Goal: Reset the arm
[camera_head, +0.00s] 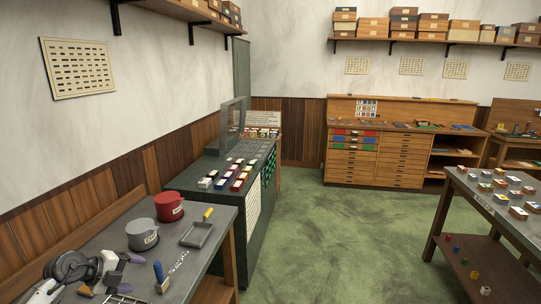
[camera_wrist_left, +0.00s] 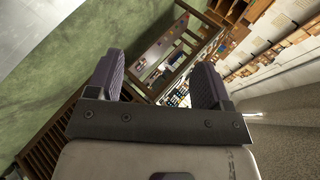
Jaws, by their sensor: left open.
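My left arm comes in at the lower left of the head view. Its left gripper (camera_head: 122,268) has dark purple fingers and is above the near grey table, left of the blue-handled brush. In the left wrist view the left gripper (camera_wrist_left: 158,72) is open, with its two fingers wide apart and nothing between them. The wrist view is tilted and looks out over green floor and wooden furniture. My right arm and gripper are not in view.
The near table holds a grey pot (camera_head: 142,235), a red pot (camera_head: 169,207), a shallow tray (camera_head: 197,235) and a blue-handled brush (camera_head: 160,277). Behind it stands a dark cabinet (camera_head: 233,245) with small blocks on top. A table (camera_head: 450,200) stands right. Green floor (camera_head: 330,240) between is clear.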

